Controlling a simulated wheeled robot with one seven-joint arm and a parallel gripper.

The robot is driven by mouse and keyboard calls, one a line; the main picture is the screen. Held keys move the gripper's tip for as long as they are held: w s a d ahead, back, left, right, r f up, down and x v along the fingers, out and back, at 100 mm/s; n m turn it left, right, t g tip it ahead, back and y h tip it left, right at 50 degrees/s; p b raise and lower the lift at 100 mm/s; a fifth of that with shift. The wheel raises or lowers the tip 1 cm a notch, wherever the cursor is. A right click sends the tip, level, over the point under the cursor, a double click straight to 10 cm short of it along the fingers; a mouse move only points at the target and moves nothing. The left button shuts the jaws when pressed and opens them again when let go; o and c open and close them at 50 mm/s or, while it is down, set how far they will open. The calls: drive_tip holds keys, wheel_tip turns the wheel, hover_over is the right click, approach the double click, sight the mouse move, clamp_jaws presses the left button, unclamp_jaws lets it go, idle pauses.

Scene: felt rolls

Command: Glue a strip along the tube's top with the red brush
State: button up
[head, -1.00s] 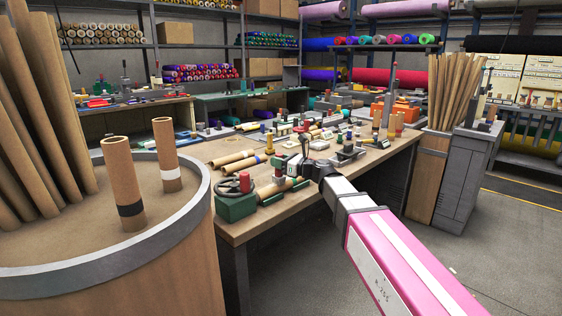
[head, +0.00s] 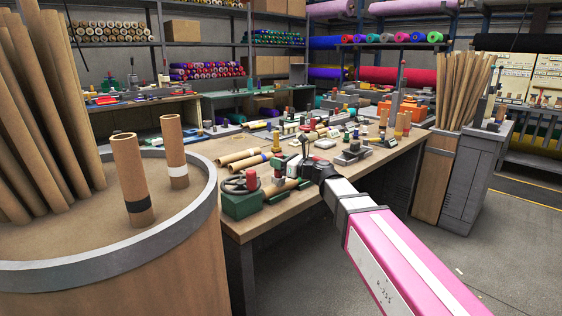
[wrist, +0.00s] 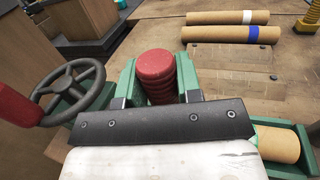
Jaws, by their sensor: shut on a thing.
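My gripper (wrist: 156,98) is shut on a red ribbed handle, which I take to be the red brush (wrist: 155,66). In the head view my gripper (head: 290,168) is over the near edge of the workbench, beside a green fixture (head: 241,204) with a handwheel. A tan cardboard tube (wrist: 277,144) lies in the green cradle; in the wrist view only its right end shows past my gripper. My gripper's dark plate hides most of the tube and the brush's lower end. I cannot tell whether the brush touches the tube.
A grey handwheel (wrist: 66,93) and another red part (wrist: 14,106) stand close left of my gripper. A white-banded tube (wrist: 228,17) and a blue-banded tube (wrist: 230,35) lie behind on the bench (head: 258,226). A round drum (head: 200,215) with upright tubes stands at left.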

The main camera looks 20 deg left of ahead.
sight(276, 178)
drive_tip(key=shift+s+a, duration=0.35)
drive_tip(key=shift+s, duration=0.35)
drive_tip(key=shift+s+r, duration=0.1)
drive_tip(key=shift+r, duration=0.65)
drive_tip(key=shift+d+r, duration=0.1)
drive_tip(key=shift+r, duration=2.4)
